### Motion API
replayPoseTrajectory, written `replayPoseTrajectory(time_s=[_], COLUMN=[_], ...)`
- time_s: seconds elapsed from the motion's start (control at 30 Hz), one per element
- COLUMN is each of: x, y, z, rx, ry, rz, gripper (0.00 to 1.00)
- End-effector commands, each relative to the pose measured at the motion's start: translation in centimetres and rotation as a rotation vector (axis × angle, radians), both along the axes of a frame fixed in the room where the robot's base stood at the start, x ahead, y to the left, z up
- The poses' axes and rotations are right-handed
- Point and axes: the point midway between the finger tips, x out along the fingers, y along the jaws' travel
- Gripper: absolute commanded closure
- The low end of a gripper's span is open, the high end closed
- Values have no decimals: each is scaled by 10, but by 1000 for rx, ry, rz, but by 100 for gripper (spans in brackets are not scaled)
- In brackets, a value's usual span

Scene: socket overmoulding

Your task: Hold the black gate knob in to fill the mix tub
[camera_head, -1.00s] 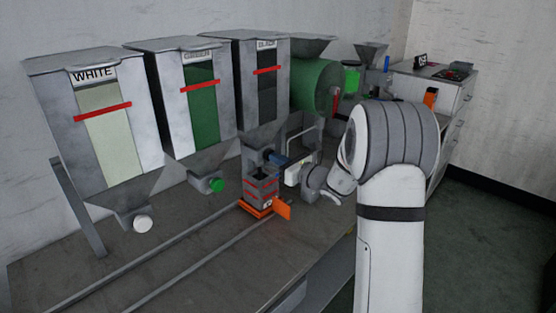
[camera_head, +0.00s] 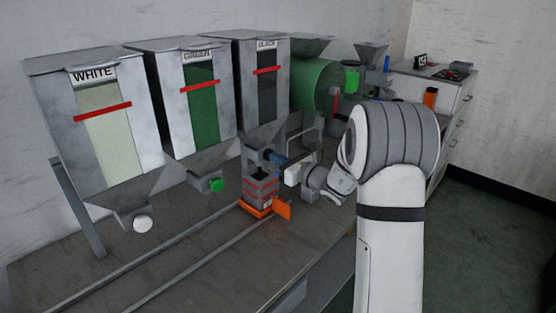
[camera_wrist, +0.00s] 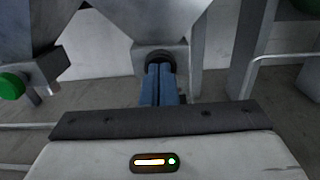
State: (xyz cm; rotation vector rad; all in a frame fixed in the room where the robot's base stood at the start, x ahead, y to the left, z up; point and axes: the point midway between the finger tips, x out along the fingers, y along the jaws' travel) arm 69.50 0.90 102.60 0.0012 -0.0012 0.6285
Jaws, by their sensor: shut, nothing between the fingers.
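The black hopper (camera_head: 267,95) is the rightmost of three labelled bins in the head view. In the wrist view, its dark round gate knob (camera_wrist: 160,57) faces me on the grey outlet block. My gripper (camera_wrist: 160,70) is shut and empty, its blue fingers overlapping the knob's lower part. They look close to or touching it; I cannot tell how far the knob is in. My gripper (camera_head: 270,155) also shows in the head view at the black outlet. The mix tub (camera_head: 261,188), grey with red bands, stands below that outlet on an orange base. Its fill is not visible.
The white hopper (camera_head: 107,125) and green hopper (camera_head: 203,110) stand to the left, with white (camera_head: 142,223) and green (camera_head: 217,185) knobs. Rails (camera_head: 195,255) run along the bench. A green drum (camera_head: 318,85) is at the back right. The bench front is clear.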

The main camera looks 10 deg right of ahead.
Motion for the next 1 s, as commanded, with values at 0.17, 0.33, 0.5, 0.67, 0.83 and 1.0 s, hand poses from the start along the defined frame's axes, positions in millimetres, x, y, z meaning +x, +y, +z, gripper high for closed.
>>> replayPoseTrajectory(time_s=[0.17, 0.33, 0.5, 0.67, 0.83, 1.0], x=[1, -4, -23, -54, -83, -99], y=[2, -3, -22, -48, -68, -79], z=[4, 3, 1, 1, 1, 1], rx=[1, 1, 2, 2, 2, 2], ry=[-9, -9, -7, -4, -4, -4], rz=[3, 3, 2, -4, -2, 0], gripper=[100, 100, 100, 100, 100, 100])
